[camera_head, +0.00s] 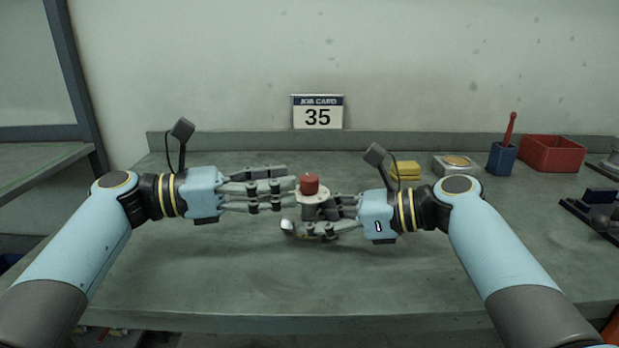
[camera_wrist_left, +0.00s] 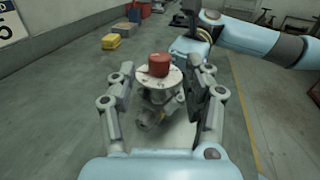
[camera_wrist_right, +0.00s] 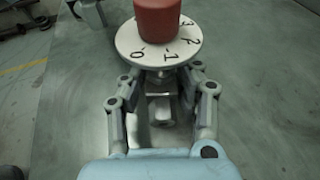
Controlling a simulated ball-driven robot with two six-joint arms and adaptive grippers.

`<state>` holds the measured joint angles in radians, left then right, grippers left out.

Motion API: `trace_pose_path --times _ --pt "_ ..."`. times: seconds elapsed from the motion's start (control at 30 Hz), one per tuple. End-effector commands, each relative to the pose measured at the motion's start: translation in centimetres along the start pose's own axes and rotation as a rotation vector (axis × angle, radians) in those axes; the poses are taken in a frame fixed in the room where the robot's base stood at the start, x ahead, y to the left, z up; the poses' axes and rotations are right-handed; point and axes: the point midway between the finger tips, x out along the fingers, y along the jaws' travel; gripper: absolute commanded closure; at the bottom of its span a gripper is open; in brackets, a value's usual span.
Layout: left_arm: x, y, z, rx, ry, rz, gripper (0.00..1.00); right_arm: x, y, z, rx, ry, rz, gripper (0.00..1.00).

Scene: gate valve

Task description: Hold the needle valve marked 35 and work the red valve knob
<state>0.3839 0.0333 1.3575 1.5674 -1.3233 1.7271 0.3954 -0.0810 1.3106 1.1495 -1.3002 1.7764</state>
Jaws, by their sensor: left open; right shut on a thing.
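The needle valve has a red knob (camera_head: 309,184) on a pale round dial plate (camera_head: 313,198) above a grey metal body. In the right wrist view the dial (camera_wrist_right: 150,56) shows numbers, and the knob (camera_wrist_right: 158,18) stands upright on it. My right gripper (camera_head: 312,214) is shut on the valve body below the dial. My left gripper (camera_head: 292,188) is open at the knob's left. In the left wrist view the knob (camera_wrist_left: 159,64) lies beyond and between its fingertips, with no clear contact. The number 35 shows on the job card (camera_head: 317,112); no 35 is readable on the valve.
A yellow block (camera_head: 405,171), a scale-like box (camera_head: 457,164), a blue cup with a red-handled tool (camera_head: 502,158) and a red bin (camera_head: 552,153) stand at the back right. The bench (camera_head: 250,285) is clear in front.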

Motion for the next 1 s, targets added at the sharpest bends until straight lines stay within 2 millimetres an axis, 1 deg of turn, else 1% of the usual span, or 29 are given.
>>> trace_pose_path --times 0.03,0.1,0.2,0.3,0.4,0.67,1.0 --pt "1.2 0.0 0.1 0.000 -0.004 -0.001 0.49 0.0 0.0 -0.1 0.001 0.002 0.000 0.87" --pt "2.5 0.0 0.1 -0.001 -0.003 0.000 0.49 0.0 0.0 -0.1 0.001 0.002 0.000 0.87" --pt "3.9 0.1 0.1 0.000 -0.002 0.001 0.49 0.0 0.0 -0.1 0.001 0.002 0.000 0.87" --pt "4.8 0.1 0.0 0.000 0.000 0.002 0.49 0.0 0.0 -0.1 0.001 0.002 0.000 0.87" --pt "5.3 0.0 0.0 0.001 0.000 0.002 0.49 0.0 0.0 -0.1 0.001 0.002 0.000 0.87" --pt "5.3 0.1 -0.1 0.002 0.002 0.003 0.49 0.0 0.0 -0.1 0.001 0.002 0.000 0.87" --pt "5.3 0.1 -0.1 0.002 0.002 0.003 0.94 0.0 0.0 -0.1 0.001 0.002 0.000 0.87"
